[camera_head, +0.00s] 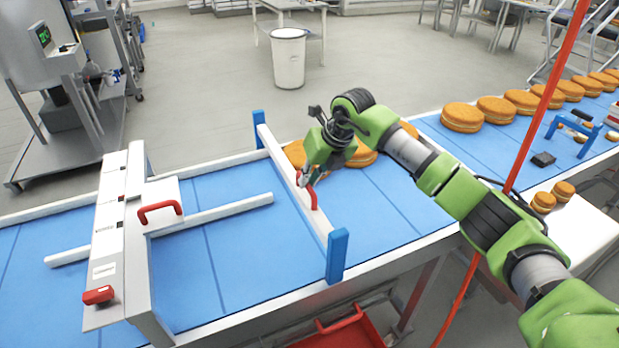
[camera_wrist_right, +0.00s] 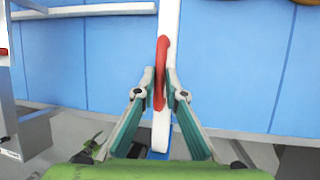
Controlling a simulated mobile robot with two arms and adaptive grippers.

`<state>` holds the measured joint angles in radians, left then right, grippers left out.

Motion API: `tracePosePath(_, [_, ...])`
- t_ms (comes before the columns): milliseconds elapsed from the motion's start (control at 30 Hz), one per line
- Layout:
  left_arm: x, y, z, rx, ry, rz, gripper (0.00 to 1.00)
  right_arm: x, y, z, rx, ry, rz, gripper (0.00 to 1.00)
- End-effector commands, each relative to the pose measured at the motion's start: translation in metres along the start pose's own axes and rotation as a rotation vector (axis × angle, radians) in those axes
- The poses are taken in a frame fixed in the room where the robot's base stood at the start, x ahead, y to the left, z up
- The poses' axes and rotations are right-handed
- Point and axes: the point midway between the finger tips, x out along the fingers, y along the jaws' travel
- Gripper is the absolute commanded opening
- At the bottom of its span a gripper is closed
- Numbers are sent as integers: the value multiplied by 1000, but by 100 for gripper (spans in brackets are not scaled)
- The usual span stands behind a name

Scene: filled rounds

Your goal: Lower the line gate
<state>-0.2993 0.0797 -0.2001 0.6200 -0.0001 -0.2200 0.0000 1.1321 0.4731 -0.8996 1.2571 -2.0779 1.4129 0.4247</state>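The line gate (camera_head: 277,151) is a white bar across the blue belt, between a far blue post (camera_head: 258,128) and a near blue post (camera_head: 337,256). It stands at the upper part of the posts; I cannot tell the gap beneath. A red handle (camera_head: 314,197) is on the bar. My right gripper (camera_head: 306,180) is at this handle. In the right wrist view, the fingers of the right gripper (camera_wrist_right: 161,80) close in on both sides of the red handle (camera_wrist_right: 160,62), with the white gate bar (camera_wrist_right: 168,20) behind it. My left gripper is not in view.
Filled rounds (camera_head: 462,117) line the belt (camera_head: 385,205) right of the gate, some close against it. A white machine frame (camera_head: 137,220) with red handles spans the belt at left, with a white guide rail (camera_head: 215,213). A red hanging line (camera_head: 541,95) passes beside my right arm.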

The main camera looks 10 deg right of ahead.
Motion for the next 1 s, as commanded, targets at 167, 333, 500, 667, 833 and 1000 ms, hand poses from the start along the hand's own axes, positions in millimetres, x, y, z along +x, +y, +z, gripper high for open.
tracePosePath(167, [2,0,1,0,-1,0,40,1,0,-1,0,0,0,0])
tracePosePath(333, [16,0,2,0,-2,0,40,17,-4,-8,0,2,-1,0])
tracePosePath(500, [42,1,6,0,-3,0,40,48,-11,-21,1,5,-1,0])
tracePosePath(667, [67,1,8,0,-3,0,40,78,-17,-34,1,8,-1,0])
tracePosePath(833, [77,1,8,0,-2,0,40,91,-20,-40,1,7,-1,0])
tracePosePath(1000, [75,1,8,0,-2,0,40,90,-20,-40,1,9,-1,0])
